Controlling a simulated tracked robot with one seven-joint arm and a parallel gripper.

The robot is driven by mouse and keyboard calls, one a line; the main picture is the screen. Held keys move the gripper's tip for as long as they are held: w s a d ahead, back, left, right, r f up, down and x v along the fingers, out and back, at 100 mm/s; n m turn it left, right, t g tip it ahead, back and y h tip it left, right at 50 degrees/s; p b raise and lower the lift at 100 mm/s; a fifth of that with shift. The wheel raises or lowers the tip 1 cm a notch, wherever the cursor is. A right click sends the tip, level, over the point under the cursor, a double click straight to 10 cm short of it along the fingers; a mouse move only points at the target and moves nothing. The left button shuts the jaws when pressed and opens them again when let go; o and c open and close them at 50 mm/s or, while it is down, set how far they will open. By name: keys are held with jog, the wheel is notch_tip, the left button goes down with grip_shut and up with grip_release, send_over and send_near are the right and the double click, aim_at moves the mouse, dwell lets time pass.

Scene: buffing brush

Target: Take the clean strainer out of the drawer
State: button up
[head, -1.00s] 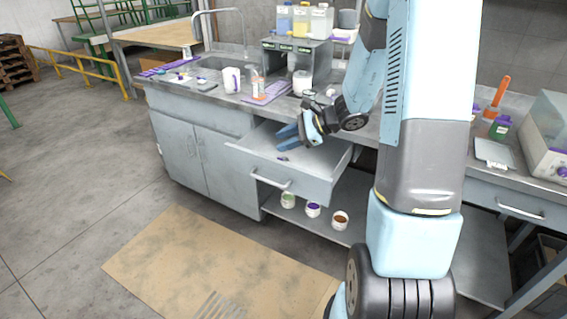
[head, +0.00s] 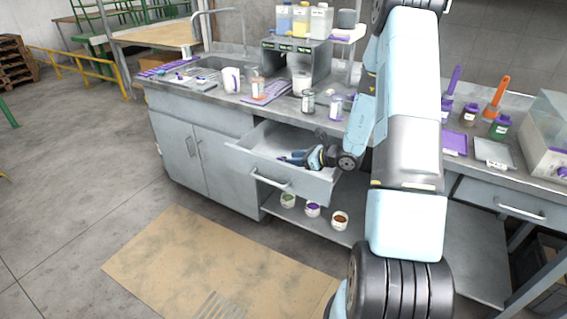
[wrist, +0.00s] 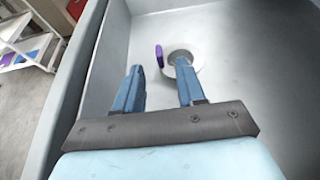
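The drawer (head: 318,190) is pulled open below the counter, and its inside fills much of the wrist view. In the wrist view a small round pale piece with a dark centre (wrist: 197,66) and a purple handle (wrist: 159,56) lies on the drawer floor; it looks like the strainer. My gripper (head: 286,159) is low inside the drawer with its fingers pointing left. In the wrist view my gripper (wrist: 159,67) is open, with its two blue fingers apart. The purple handle shows between and just beyond the fingertips. The right finger hides part of the round piece; contact cannot be told.
The drawer walls stand close around my gripper. Jars and a purple mat (head: 266,94) are on the counter above. Several small tubs (head: 312,209) sit on the shelf below. The rest of the drawer floor looks bare.

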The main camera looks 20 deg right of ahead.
jog(key=x, duration=0.5)
jog(key=shift+w+a+f, duration=0.1)
jog(key=shift+w+a, duration=0.05)
grip_shut()
